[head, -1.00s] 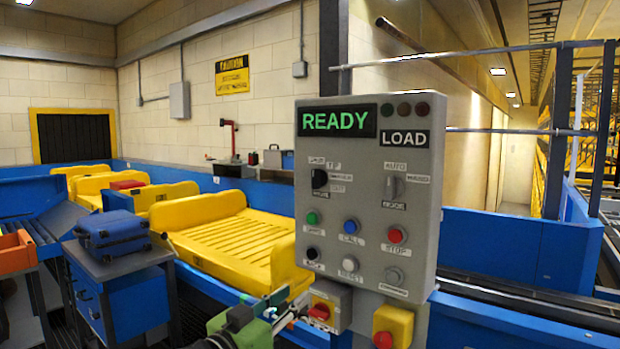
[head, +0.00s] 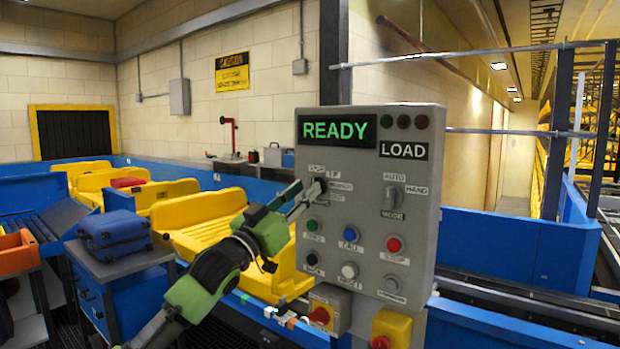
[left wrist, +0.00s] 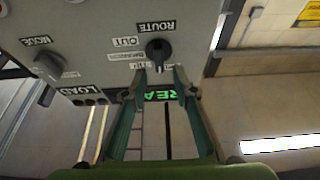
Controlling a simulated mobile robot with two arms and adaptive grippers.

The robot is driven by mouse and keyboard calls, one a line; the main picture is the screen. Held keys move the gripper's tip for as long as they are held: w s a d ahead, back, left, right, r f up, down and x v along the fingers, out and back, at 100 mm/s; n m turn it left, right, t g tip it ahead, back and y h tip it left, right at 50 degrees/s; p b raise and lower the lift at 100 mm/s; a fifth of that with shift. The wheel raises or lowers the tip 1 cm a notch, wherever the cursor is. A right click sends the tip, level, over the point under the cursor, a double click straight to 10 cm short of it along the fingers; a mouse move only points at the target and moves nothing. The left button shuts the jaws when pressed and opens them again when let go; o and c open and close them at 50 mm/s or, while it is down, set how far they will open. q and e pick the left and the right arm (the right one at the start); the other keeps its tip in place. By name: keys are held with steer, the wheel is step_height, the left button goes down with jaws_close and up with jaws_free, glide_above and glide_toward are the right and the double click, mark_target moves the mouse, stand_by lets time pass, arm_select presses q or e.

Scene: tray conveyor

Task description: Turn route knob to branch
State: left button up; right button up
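The grey control panel (head: 365,255) faces me with a green READY display (head: 338,129). Its black route knob (head: 319,187) sits at the upper left of the panel, partly hidden by my fingers. My left gripper (head: 300,199) reaches up to it from the lower left. In the left wrist view the route knob (left wrist: 157,50) shows just beyond and between the two fingertips of my left gripper (left wrist: 160,76). The fingers are apart, with a gap to either side of the knob; contact cannot be made out. My right gripper is not in view.
The mode knob (head: 391,201) is to the right on the panel, with several push buttons below. Yellow trays (head: 200,232) stand on the conveyor behind my left arm. A blue suitcase (head: 114,233) lies at the left.

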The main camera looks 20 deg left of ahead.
mark_target(313, 181)
arm_select(q)
steer(key=shift+p+x, duration=0.35)
steer(key=shift+x, duration=1.15)
jaws_close()
steer(key=shift+r, duration=0.1)
